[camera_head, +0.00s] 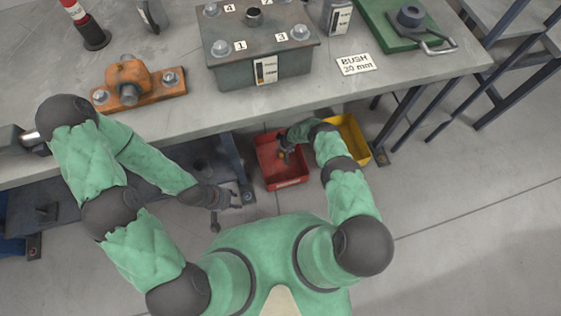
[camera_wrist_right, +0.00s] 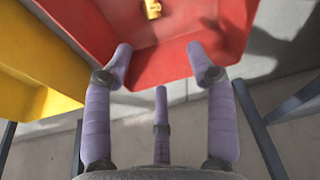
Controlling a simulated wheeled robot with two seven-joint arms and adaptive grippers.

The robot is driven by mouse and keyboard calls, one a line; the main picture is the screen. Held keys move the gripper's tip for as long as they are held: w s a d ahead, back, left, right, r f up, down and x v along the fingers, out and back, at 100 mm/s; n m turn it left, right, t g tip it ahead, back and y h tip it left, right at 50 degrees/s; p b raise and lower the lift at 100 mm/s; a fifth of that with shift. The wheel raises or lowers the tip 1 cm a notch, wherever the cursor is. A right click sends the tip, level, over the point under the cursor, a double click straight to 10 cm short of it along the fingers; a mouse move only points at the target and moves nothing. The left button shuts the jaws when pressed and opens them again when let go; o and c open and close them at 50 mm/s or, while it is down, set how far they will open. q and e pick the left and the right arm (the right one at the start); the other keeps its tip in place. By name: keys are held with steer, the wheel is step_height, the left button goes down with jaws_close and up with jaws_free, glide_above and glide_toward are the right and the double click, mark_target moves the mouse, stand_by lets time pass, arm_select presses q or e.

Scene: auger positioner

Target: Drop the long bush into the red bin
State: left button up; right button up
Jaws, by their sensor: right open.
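The red bin (camera_head: 268,178) stands on the floor in front of the bench. My right gripper (camera_head: 285,152) is over it. In the right wrist view my right gripper (camera_wrist_right: 158,62) is open, with nothing between its fingers. A small brass-yellow piece (camera_wrist_right: 152,9) that looks like a bush lies inside the red bin (camera_wrist_right: 165,62), beyond the fingertips. Whether it is the long bush I cannot tell. My left gripper (camera_head: 228,204) hangs in front of the bench, left of the red bin. Its fingers are too small to read.
A yellow bin (camera_head: 354,136) stands right of the red bin. The bench (camera_head: 440,72) bears a grey numbered block (camera_head: 262,62), an orange fixture (camera_head: 128,75), a green plate (camera_head: 385,30) and a "BUSH 20 mm" label (camera_head: 356,64).

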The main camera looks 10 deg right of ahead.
steer(key=s+d+r, duration=0.1)
steer(key=s+d, duration=0.1)
steer(key=s, duration=0.4)
steer(key=s+d+r, duration=0.1)
steer(key=s, duration=0.5)
steer(key=shift+d+r, duration=0.35)
steer(key=shift+r, duration=0.05)
stand_by(0.8)
steer(key=shift+s, duration=0.15)
stand_by(0.4)
